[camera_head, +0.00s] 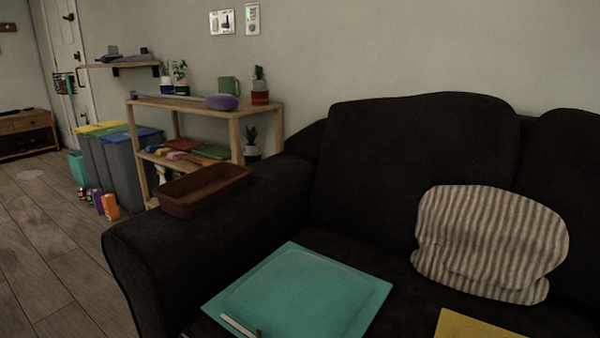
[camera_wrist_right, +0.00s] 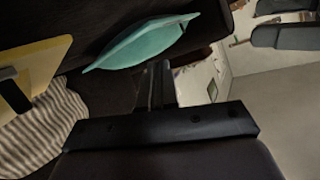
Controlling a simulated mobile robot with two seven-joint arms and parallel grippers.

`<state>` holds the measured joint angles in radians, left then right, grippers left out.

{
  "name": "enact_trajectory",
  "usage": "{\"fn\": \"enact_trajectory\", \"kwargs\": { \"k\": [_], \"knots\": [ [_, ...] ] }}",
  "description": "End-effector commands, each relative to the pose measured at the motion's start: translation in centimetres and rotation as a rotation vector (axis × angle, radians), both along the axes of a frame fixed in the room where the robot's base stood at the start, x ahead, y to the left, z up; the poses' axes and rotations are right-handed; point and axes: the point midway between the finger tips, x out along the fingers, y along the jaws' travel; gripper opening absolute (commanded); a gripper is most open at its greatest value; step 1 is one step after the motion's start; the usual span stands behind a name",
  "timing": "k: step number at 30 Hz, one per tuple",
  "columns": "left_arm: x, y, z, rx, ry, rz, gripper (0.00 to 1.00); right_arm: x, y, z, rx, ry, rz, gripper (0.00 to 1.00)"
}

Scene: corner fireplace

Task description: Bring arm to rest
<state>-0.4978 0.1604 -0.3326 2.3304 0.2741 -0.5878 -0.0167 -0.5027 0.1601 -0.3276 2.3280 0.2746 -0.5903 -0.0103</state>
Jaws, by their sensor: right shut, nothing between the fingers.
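My right gripper (camera_wrist_right: 156,85) shows in the right wrist view. Its two dark fingers are together and hold nothing. It is in front of the dark sofa, with a teal cushion (camera_wrist_right: 145,42) beyond the fingertips.
The dark sofa (camera_head: 420,145) carries the teal cushion (camera_head: 300,295), a striped pillow (camera_head: 490,240) and a yellow item (camera_head: 475,325). A brown tray (camera_head: 205,190) sits on its armrest. A wooden shelf (camera_head: 235,118) and grey bins (camera_head: 115,160) stand behind.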

Motion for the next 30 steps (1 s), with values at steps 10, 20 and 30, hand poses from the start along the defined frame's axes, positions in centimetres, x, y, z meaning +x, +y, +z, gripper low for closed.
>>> {"fn": "enact_trajectory", "kwargs": {
  "k": [10, 20, 30],
  "knots": [
    [0.1, 2.4, 4.7, 0.085, 0.04, 0.066, 1.0, 0.2, -2.3, 5.1, -0.086, 0.029, -0.061, 0.0],
    [-0.4, 4.5, 7.9, 0.157, 0.081, 0.112, 1.0, -0.4, -4.4, 8.2, -0.159, 0.071, -0.106, 0.0],
    [-1.6, 6.8, 11.2, 0.232, 0.128, 0.15, 1.0, -1.6, -6.6, 11.5, -0.233, 0.116, -0.142, 0.0]
  ]
}}
